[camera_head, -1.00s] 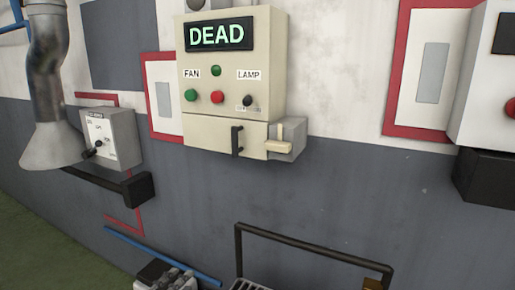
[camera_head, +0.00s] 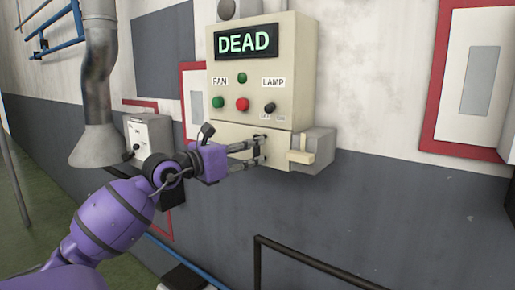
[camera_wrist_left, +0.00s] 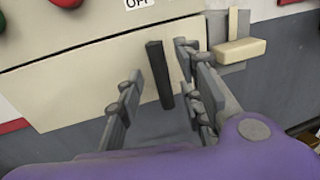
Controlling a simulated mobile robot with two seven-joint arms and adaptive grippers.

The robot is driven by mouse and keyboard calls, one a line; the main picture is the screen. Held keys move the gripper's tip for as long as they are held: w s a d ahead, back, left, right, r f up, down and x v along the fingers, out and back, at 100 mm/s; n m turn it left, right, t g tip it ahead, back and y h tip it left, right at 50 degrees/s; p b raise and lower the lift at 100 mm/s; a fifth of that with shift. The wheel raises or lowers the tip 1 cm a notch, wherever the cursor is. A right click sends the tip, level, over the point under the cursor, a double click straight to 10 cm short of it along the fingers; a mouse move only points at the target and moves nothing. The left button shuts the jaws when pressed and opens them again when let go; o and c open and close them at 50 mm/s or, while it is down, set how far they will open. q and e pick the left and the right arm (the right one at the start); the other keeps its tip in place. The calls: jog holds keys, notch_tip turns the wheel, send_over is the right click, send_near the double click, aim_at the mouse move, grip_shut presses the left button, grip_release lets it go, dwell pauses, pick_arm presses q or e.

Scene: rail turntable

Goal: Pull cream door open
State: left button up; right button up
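The cream door (camera_head: 227,132) is the lower panel of the cream control box (camera_head: 294,75) and looks shut; it also shows in the left wrist view (camera_wrist_left: 75,88). Its upright black handle (camera_wrist_left: 159,75) shows between the fingers of my left gripper (camera_wrist_left: 160,88) in the left wrist view. Those fingers are open, one on each side of the handle, with visible gaps. In the head view my left gripper (camera_head: 247,156) reaches the door from the left and partly hides it and the handle. My right gripper is not in view.
A grey block with a cream lever (camera_head: 301,157) sits just right of the door. A small grey switch box (camera_head: 151,136) and metal duct (camera_head: 98,75) are at left. A black rail (camera_head: 300,258) runs below.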

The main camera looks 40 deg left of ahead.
aim_at(254, 148)
pick_arm(q)
jog(key=shift+w+d, duration=0.2)
jog(key=shift+w, duration=1.3)
grip_shut()
